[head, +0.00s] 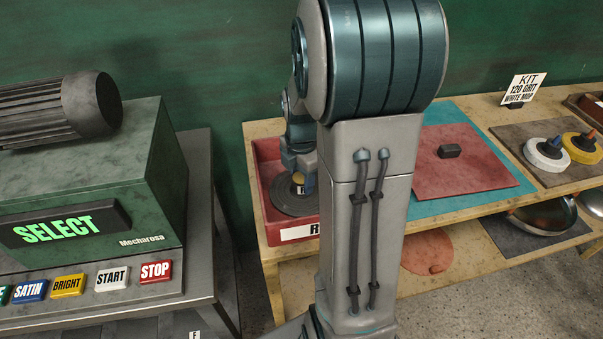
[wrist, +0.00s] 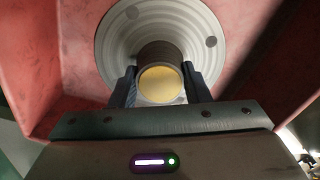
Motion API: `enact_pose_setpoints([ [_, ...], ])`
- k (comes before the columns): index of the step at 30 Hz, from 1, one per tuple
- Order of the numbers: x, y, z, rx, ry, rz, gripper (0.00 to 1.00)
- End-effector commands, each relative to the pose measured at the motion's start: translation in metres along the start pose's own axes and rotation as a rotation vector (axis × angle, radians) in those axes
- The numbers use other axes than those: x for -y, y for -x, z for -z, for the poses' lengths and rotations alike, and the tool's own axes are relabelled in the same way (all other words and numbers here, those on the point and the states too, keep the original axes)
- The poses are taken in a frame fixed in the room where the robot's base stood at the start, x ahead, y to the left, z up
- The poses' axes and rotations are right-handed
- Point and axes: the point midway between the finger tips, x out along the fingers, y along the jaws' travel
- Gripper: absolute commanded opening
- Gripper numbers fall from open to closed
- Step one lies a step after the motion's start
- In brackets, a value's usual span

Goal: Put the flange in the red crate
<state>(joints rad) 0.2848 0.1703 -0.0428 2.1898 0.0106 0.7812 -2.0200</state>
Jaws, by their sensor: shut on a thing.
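The flange (head: 290,203) is a grey round disc with a raised hub, and it is inside the red crate (head: 261,190) in the head view. In the wrist view the flange (wrist: 112,40) shows its stepped face and a dark hub with a yellowish end. My gripper (wrist: 160,84) is shut on the hub, one finger on each side. In the head view my gripper (head: 299,172) comes down into the crate from above. Red crate walls (wrist: 50,50) surround the disc in the wrist view. I cannot tell if the disc touches the crate floor. My arm hides the crate's right part.
The crate stands at the left end of a wooden bench (head: 252,130). To its right are a red mat (head: 475,175), a kit sign (head: 522,90) and white and yellow discs (head: 547,154). A green machine (head: 90,170) with buttons stands at left, across a floor gap.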

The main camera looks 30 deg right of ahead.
Motion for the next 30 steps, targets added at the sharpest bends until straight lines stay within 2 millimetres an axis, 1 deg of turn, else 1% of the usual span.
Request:
enact_pose_setpoints([
  [1,-0.001,0.002,-0.001,0.002,0.0,-0.004,0.0],
  [5,-0.001,-0.001,-0.001,0.002,0.0,-0.004,0.0],
  [6,0.0,-0.003,0.0,0.0,0.0,0.0,0.45],
  [8,0.0,-0.002,0.0,0.0,0.0,0.0,0.62],
  [9,0.0,-0.002,0.0,0.0,0.0,0.0,0.64],
  [17,0.0,-0.002,0.0,0.0,0.0,0.0,0.64],
  [20,0.0,0.004,0.0,0.001,0.0,-0.001,0.64],
  [23,-0.001,0.018,-0.001,0.002,0.0,-0.004,0.64],
  [30,-0.001,0.07,-0.001,0.003,0.0,-0.005,0.64],
])
